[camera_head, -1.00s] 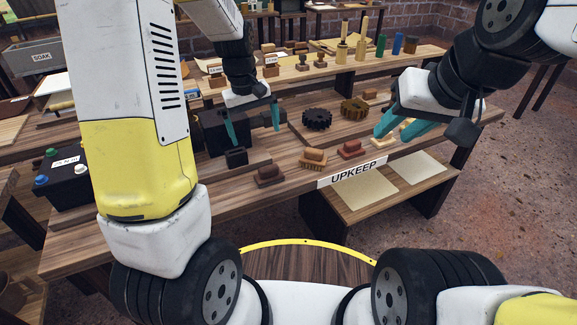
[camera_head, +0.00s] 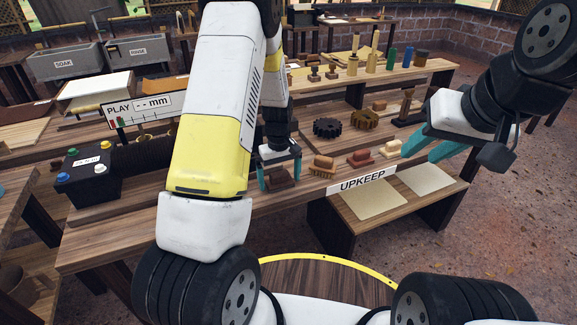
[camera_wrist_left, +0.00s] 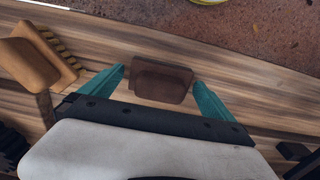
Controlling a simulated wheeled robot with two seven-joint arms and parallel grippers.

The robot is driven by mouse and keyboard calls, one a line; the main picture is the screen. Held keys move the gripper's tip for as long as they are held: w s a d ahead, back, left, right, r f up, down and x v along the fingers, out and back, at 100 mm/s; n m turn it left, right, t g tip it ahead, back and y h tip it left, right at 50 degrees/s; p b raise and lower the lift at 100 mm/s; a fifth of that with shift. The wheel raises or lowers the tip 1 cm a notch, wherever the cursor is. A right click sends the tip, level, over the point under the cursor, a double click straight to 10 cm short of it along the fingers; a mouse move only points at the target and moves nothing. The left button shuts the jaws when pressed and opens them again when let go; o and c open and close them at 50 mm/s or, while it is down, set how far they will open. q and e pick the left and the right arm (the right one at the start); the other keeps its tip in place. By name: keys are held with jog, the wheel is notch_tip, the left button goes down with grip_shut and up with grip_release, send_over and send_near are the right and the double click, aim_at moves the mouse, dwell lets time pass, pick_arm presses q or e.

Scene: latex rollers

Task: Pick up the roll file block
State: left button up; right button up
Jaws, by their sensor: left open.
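A dark brown block (camera_head: 279,183), which may be the roll file block, lies on the wooden bench near its front edge. It also shows in the left wrist view (camera_wrist_left: 162,82). My left gripper (camera_head: 281,178) is open around it, with one teal finger on each side. In the wrist view (camera_wrist_left: 160,88) there is a gap between the block and each finger. My right gripper (camera_head: 419,154) looks open and empty, at the right end of the bench. A bristled tan brush (camera_head: 322,166), a red-brown block (camera_head: 360,158) and a pale-topped block (camera_head: 390,149) lie in a row to the right.
Two dark gears (camera_head: 327,128) and (camera_head: 364,119) stand behind the row. The UPKEEP sign (camera_head: 362,180) is on the front edge, above a lower shelf with pale sheets (camera_head: 375,199). A black box with coloured knobs (camera_head: 88,177) is at the left.

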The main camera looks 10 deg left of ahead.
aim_at(280, 174)
pick_arm(q)
jog(key=shift+f, duration=0.15)
jog(key=c, duration=1.7)
jog(key=shift+r, duration=0.55)
jog(key=r, duration=0.2)
jog(key=shift+s+d+r, duration=0.1)
jog(key=shift+s+r, duration=0.25)
jog(key=shift+s, duration=0.05)
jog(key=s+d, duration=0.1)
jog(key=s, duration=0.4)
jog(key=s+d+r, duration=0.1)
jog(key=s, duration=0.3)
jog(key=s+d, duration=0.1)
jog(key=s, duration=0.4)
jog(key=shift+s+d+r, duration=0.15)
jog(key=shift+s+d, duration=0.2)
jog(key=shift+d, duration=0.05)
